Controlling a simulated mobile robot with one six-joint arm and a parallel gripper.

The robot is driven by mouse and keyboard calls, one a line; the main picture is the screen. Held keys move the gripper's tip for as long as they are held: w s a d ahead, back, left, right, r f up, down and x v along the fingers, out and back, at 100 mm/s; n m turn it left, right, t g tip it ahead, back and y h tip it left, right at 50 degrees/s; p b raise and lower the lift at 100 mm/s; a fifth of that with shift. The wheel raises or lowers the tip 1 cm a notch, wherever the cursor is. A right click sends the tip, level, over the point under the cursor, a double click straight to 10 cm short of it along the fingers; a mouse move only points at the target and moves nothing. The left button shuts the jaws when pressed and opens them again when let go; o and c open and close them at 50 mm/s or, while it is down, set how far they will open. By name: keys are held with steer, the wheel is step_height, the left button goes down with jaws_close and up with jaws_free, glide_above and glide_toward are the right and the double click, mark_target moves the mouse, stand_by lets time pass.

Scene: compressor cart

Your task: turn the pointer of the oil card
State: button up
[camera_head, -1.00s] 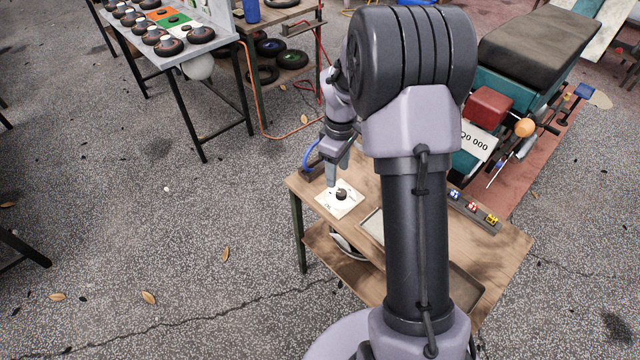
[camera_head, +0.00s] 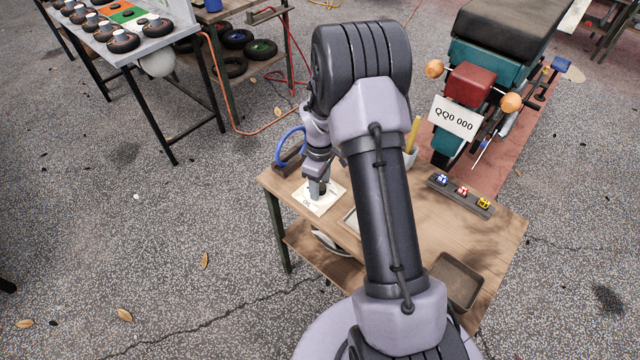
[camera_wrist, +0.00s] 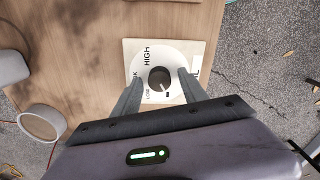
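The oil card (camera_head: 312,207) is a pale square plate lying on the wooden cart top. In the wrist view the card (camera_wrist: 131,50) has a white dial with HIGH, OK and LOW along its left side; a finger partly covers the letters at right. The round black knob (camera_wrist: 159,77) sits at the dial's centre, with a pale pointer line towards the lower right, near a small black mark. My gripper (camera_wrist: 160,80) is open, one finger on each side of the knob, with gaps visible. In the head view my gripper (camera_head: 319,188) is down at the card, partly hiding the knob.
Close behind the card stands a blue ring on a dark block (camera_head: 288,150). A cup with a yellow stick (camera_head: 411,155) is behind my arm.

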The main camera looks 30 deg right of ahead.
jaws_close()
steer(key=m, duration=0.9)
steer(key=shift+m, duration=0.3)
steer(key=m+b, duration=0.1)
steer(key=m, duration=0.6)
steer(key=shift+d, duration=0.1)
steer(key=m+b, duration=0.1)
steer(key=m, duration=0.2)
steer(key=shift+m, duration=0.4)
steer(key=shift+m+b, duration=0.4)
steer(key=shift+m, duration=1.2)
